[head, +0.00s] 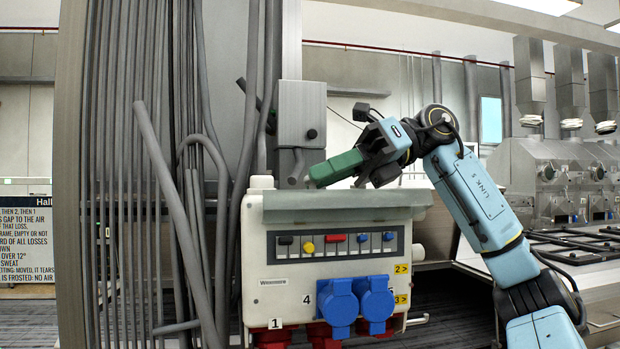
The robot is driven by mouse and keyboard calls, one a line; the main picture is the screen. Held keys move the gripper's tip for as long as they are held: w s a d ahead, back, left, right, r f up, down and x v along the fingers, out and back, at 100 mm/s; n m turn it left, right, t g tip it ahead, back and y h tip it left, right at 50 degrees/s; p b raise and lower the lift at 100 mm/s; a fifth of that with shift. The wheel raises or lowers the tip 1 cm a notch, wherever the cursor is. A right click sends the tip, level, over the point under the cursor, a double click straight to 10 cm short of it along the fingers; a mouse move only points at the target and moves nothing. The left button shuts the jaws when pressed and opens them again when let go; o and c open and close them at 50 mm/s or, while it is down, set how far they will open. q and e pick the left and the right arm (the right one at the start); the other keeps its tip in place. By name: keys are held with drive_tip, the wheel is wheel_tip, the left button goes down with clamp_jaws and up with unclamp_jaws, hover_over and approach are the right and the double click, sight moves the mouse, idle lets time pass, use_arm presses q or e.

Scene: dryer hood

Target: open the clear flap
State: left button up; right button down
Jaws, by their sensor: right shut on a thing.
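A pale power box (272,285) stands in the middle of the head view. Its front window shows a row of small switches (335,238), among them a yellow and a red one. A grey-green, see-through-looking strip (345,206) runs along the box's top above the window; it seems to be the clear flap, but I cannot tell its exact angle. My right gripper (371,160) is above the box, shut on a green block-like thing (334,168). The green thing points left and down, above the strip and apparently apart from it. My left gripper is not in view.
Two blue socket covers (357,302) and several red sockets (271,338) are on the box's lower front. A grey box (301,114) is behind, above its left part. Grey pipes (180,200) crowd the left. A light counter (590,285) stands at right.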

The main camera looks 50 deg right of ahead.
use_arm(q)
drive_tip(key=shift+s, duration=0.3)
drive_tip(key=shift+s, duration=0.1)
use_arm(e)
drive_tip(key=c, duration=1.6)
unclamp_jaws()
